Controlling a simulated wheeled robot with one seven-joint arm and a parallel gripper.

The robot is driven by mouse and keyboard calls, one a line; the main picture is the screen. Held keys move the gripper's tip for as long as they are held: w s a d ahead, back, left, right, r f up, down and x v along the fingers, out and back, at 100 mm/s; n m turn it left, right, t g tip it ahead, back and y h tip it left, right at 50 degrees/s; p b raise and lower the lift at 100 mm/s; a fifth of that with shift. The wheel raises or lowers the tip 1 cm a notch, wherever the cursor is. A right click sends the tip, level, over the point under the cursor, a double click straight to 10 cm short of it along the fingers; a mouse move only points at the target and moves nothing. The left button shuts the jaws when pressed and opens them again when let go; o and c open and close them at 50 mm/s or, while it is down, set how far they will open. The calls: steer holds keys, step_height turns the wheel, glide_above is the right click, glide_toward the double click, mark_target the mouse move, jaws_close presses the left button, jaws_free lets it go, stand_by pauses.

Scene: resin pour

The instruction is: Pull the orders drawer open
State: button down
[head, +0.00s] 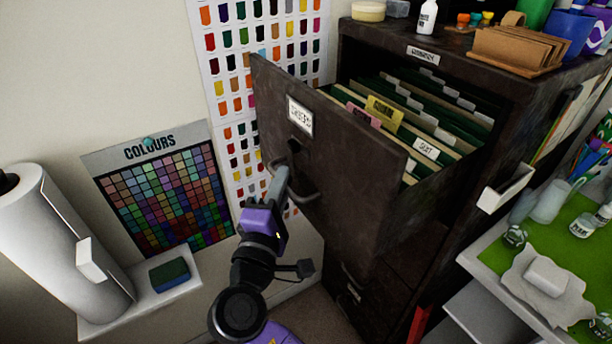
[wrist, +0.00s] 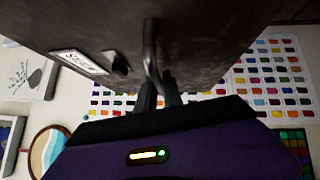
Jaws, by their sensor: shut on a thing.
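The orders drawer (head: 340,165) is the dark brown top drawer of a filing cabinet. It stands well out from the cabinet, with green hanging folders and tabs showing inside. Its front bears a white label (head: 300,117) and a curved metal handle (head: 312,194). My purple gripper (head: 281,180) is at the handle in the head view. In the wrist view the dark fingers (wrist: 160,92) are shut on the handle bar (wrist: 151,60), below the drawer front. The fingertips' exact contact is partly hidden by the handle.
The cabinet top (head: 455,52) holds brown cards, a white bottle and small pots. A green-matted table (head: 575,240) stands at the right. A white shelf (head: 150,295) with a paper roll and sponge is at the left. Colour charts hang on the wall behind.

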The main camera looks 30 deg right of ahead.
steer(key=shift+a+f, duration=0.1)
steer(key=shift+a, duration=0.95)
steer(key=c, duration=1.5)
jaws_free()
steer(key=shift+b+v, duration=0.8)
steer(key=shift+v, duration=3.1)
steer(key=shift+d, duration=0.1)
